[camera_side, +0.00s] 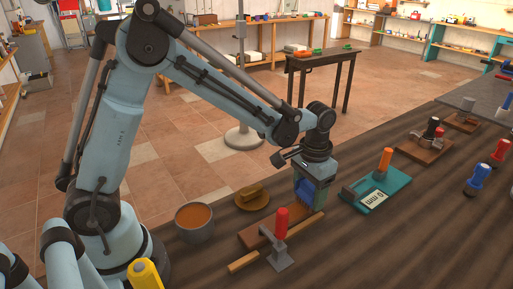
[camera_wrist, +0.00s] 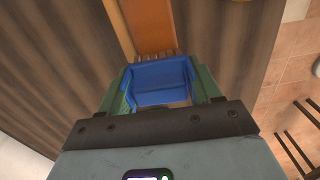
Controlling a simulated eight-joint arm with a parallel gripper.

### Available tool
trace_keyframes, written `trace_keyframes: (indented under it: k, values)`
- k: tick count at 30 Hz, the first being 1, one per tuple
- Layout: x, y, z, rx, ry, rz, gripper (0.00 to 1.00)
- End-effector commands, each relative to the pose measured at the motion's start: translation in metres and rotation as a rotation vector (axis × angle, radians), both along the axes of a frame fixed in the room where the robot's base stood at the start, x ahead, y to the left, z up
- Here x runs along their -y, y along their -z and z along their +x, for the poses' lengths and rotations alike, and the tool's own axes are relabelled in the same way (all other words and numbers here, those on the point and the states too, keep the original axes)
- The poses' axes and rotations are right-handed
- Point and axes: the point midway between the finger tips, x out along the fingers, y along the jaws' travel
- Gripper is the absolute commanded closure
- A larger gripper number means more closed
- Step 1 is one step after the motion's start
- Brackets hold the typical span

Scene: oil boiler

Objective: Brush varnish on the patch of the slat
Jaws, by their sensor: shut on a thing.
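My gripper (camera_side: 305,197) points down and is shut on a blue block-like tool, likely the brush (camera_side: 304,190). In the wrist view the blue brush (camera_wrist: 160,82) sits between my green fingers. A brown ridged strip, perhaps its bristles, shows at its far edge. The slat (camera_side: 254,235) is a flat reddish-brown board on the dark bench, under and left of my gripper. It shows in the wrist view as an orange-brown strip (camera_wrist: 150,22). I cannot tell whether the brush touches it. The patch cannot be made out. A grey pot (camera_side: 196,233) of orange-brown liquid stands left.
A red-handled clamp (camera_side: 281,225) stands close at the slat's front, near a thin wooden stick (camera_side: 242,262). A round dish (camera_side: 240,201) holds a yellowish block behind. A teal tray (camera_side: 396,190) with an orange-handled tool lies right. Bare bench lies at front right.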

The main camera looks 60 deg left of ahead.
Motion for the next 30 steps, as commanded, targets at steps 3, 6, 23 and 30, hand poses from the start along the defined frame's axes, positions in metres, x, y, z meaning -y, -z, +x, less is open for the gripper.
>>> trace_keyframes:
  k: [3, 6, 23, 30]
  values:
    - [0.000, -0.010, 0.000, 0.000, 0.000, 0.000, 0.61]
    - [0.000, -0.019, 0.000, 0.001, 0.000, 0.000, 0.61]
    - [0.000, -0.066, 0.000, 0.001, 0.000, 0.000, 0.61]
    - [0.000, -0.069, 0.000, 0.001, 0.000, 0.000, 0.61]
